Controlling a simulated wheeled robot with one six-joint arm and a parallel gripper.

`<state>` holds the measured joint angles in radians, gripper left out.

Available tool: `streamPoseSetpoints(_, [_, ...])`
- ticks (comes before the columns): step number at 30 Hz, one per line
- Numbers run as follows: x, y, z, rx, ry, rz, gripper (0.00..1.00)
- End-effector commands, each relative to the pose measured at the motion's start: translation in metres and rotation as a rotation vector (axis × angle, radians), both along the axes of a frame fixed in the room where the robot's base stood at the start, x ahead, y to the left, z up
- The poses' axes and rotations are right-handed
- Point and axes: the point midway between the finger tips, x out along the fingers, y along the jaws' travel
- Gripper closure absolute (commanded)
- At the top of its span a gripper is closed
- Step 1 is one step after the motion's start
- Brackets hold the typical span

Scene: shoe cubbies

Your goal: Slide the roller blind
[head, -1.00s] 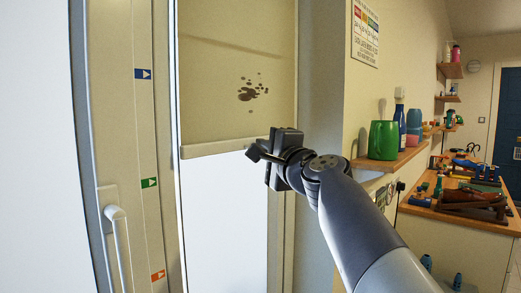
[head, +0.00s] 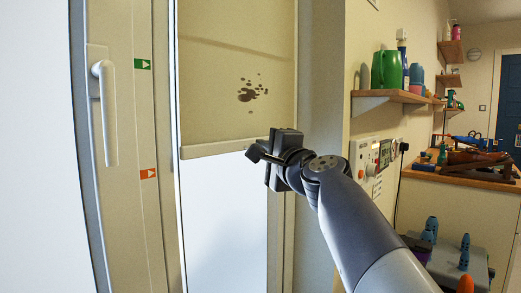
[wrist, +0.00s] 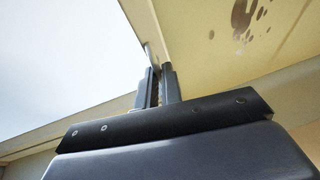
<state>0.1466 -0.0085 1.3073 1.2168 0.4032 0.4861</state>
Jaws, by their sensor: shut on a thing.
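The beige roller blind (head: 215,70) with dark brown stains is drawn down over the upper part of a bright window. Its pale bottom bar (head: 212,149) lies level with my gripper (head: 256,153). On the frame at left, the bar's height falls between a green arrow marker (head: 143,64) above and a red arrow marker (head: 149,174) below, closer to the red. In the wrist view, my gripper (wrist: 160,88) is closed at the blind's lower edge, with the stained blind (wrist: 245,50) to the right. The exact grip point is partly hidden by the fingers.
A white window handle (head: 105,110) stands out at left. Below are a wall panel, a grey box (head: 450,262) and a cluttered worktop (head: 465,178). The glass below the bar is clear.

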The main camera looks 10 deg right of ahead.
Motion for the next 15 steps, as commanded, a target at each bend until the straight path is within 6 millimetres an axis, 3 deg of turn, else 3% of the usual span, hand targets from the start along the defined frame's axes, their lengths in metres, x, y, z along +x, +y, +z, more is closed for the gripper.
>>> streamPoseSetpoints(1, [0.0, 0.0, -0.016, 0.0, 0.001, 0.0, 1.0])
streamPoseSetpoints(4, [0.0, 0.0, -0.025, 0.0, 0.001, 0.0, 1.0])
streamPoseSetpoints(15, [0.0, 0.0, -0.031, 0.0, 0.001, 0.0, 1.0])
